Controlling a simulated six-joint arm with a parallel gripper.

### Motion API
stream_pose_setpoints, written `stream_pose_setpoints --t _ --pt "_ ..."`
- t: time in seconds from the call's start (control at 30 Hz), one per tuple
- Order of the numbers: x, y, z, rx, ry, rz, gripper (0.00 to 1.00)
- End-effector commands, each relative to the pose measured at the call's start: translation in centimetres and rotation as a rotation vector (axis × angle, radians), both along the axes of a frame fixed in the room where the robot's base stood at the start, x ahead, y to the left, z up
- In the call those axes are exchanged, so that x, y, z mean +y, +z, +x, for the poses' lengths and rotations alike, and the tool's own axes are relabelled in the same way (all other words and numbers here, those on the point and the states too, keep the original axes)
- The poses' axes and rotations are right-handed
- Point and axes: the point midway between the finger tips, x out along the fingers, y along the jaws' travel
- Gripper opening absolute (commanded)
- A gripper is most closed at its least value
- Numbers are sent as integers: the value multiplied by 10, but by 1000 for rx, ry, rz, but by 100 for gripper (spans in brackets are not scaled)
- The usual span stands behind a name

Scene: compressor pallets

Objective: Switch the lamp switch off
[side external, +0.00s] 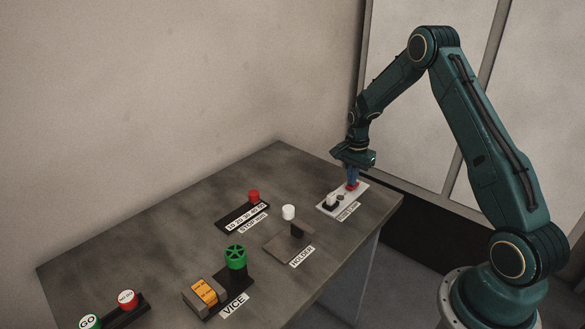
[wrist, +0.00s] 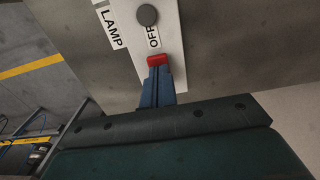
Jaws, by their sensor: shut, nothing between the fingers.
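The lamp switch's white panel (side external: 328,208) lies near the far right corner of the table; it also shows in the wrist view (wrist: 172,22). In the wrist view it bears an OFF label (wrist: 153,37) and a dark round knob (wrist: 148,15), with a LAMP label (wrist: 112,28) beside it. My gripper (side external: 352,182) points down over the panel's far end, its blue fingers shut and empty. A red piece (wrist: 157,60) shows right at the fingertips; I cannot tell whether it belongs to the panel or whether the fingers touch it.
A strip with a red knob (side external: 253,196), a holder with a white knob (side external: 289,212), a vice with a green handwheel (side external: 236,257) and GO (side external: 89,321) and red (side external: 127,298) buttons stand farther left on the table. The table's right edge is close to the panel.

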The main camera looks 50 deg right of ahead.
Motion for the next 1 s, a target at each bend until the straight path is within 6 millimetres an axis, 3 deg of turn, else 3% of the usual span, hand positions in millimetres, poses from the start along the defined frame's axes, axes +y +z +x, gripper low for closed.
stream_pose_setpoints --t 0.27,0.47,1.0 --pt "0 3 0 0 0 -1 0" --pt "0 16 1 -3 0 -2 0" --pt "2 101 1 -3 1 -2 0"
